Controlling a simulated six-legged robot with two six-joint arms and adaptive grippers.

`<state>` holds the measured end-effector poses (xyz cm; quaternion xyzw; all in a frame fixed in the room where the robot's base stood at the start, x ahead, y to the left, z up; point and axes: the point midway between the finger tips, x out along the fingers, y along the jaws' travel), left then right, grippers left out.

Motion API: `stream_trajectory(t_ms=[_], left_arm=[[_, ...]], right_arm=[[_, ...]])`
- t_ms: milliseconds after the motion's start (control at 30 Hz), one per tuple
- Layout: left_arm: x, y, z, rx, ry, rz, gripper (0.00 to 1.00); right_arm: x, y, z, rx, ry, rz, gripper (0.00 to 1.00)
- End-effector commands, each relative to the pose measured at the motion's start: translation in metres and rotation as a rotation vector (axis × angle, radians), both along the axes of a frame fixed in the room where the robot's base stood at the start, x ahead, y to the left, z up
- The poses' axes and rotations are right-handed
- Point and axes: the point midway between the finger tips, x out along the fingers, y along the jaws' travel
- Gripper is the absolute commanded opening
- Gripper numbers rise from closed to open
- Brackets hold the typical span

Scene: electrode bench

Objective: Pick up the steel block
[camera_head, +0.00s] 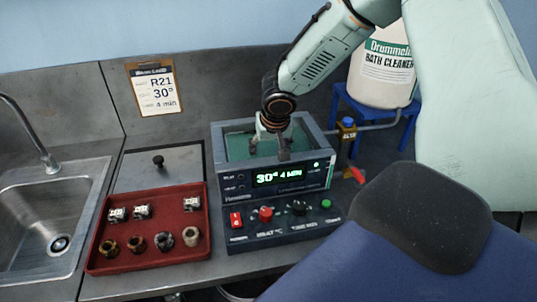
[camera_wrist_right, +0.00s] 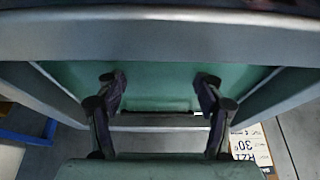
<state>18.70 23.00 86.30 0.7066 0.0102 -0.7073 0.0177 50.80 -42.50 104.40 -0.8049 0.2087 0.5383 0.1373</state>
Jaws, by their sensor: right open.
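My right gripper (camera_head: 270,146) reaches down into the open top of the grey bath unit (camera_head: 219,152), at the green-lined basin. In the right wrist view its two dark fingers (camera_wrist_right: 160,84) are spread apart over the green bath interior (camera_wrist_right: 160,88), with nothing seen between them. I cannot make out a steel block in the bath. Three small blocks with white tags stand in the red tray, at its left (camera_head: 115,214), beside that (camera_head: 141,212) and at its right (camera_head: 191,203); I cannot tell whether one is the steel block. My left gripper is not in view.
The red tray (camera_head: 150,262) also holds several short cylinders in its front row. A sink (camera_head: 50,205) is at the left. The control panel (camera_head: 280,225) fronts the bath. A white bath cleaner container (camera_head: 385,70) stands on a blue stand behind. A card (camera_head: 154,90) hangs on the back wall.

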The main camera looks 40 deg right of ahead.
Motion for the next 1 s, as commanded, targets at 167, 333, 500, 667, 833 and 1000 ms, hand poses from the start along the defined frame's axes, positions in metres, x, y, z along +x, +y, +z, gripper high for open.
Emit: stream_trajectory(t_ms=[167,333,500,667,833,1000], left_arm=[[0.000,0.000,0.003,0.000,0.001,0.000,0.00],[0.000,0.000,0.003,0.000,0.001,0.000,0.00],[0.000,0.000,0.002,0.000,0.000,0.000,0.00],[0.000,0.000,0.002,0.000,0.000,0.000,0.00],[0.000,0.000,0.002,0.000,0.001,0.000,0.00],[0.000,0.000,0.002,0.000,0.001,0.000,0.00]], right_arm=[[0.007,-0.005,-0.016,-0.002,0.002,0.002,0.68],[0.010,-0.007,-0.020,0.000,-0.001,0.001,0.68],[0.009,-0.007,-0.020,0.000,0.000,0.001,0.67],[0.009,-0.007,-0.020,0.000,0.000,0.001,0.54],[0.009,-0.007,-0.020,0.000,0.000,0.001,0.39],[0.009,-0.007,-0.020,0.000,0.000,0.001,0.25]])
